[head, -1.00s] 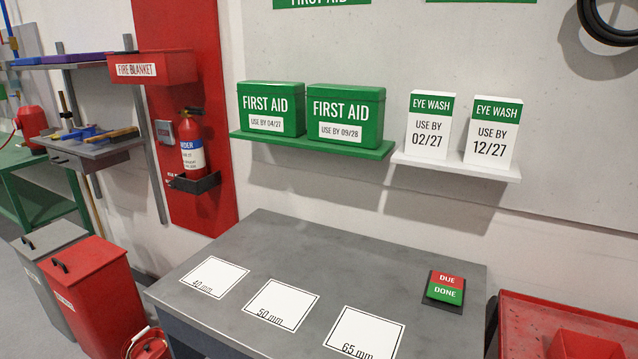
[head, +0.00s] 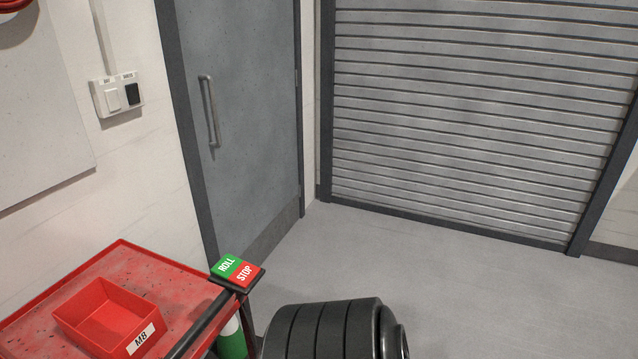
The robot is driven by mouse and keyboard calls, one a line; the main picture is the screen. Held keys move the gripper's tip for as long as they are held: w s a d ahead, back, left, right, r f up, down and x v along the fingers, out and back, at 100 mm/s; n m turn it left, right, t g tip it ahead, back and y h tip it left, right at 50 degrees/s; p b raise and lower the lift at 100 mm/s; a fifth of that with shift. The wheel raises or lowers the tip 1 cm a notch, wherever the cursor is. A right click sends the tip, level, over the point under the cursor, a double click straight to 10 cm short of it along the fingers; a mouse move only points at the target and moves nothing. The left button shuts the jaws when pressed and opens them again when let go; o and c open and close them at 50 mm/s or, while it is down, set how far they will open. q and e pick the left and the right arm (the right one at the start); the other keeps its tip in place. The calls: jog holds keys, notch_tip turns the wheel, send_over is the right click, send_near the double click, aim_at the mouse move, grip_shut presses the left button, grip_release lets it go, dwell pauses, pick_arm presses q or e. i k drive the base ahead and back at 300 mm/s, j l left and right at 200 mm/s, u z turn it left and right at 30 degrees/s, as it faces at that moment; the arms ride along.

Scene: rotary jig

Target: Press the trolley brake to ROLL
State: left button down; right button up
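The trolley brake (head: 237,271) is a small two-part rocker at the near right corner of the red trolley (head: 165,262), by the dark handle bar. Its green half (head: 227,264) reads ROLL and its red half (head: 245,272) reads STOP. The green half lies to the left, the red half to the right. I cannot tell from this view which half is pressed down. Neither of my grippers is in view, and nothing touches the brake.
A red bin (head: 108,318) marked M8 sits on the trolley. A dark ribbed rounded shape (head: 325,330) fills the bottom middle; I cannot tell what it is. A grey door (head: 240,120) and a shutter (head: 470,120) stand behind. The floor (head: 470,290) to the right is clear.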

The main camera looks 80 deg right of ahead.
aim_at(237, 271)
jog(key=k+j+z, duration=0.1)
jog(key=z, duration=1.9)
jog(key=k+j+z, duration=0.15)
jog(key=j+z, duration=0.2)
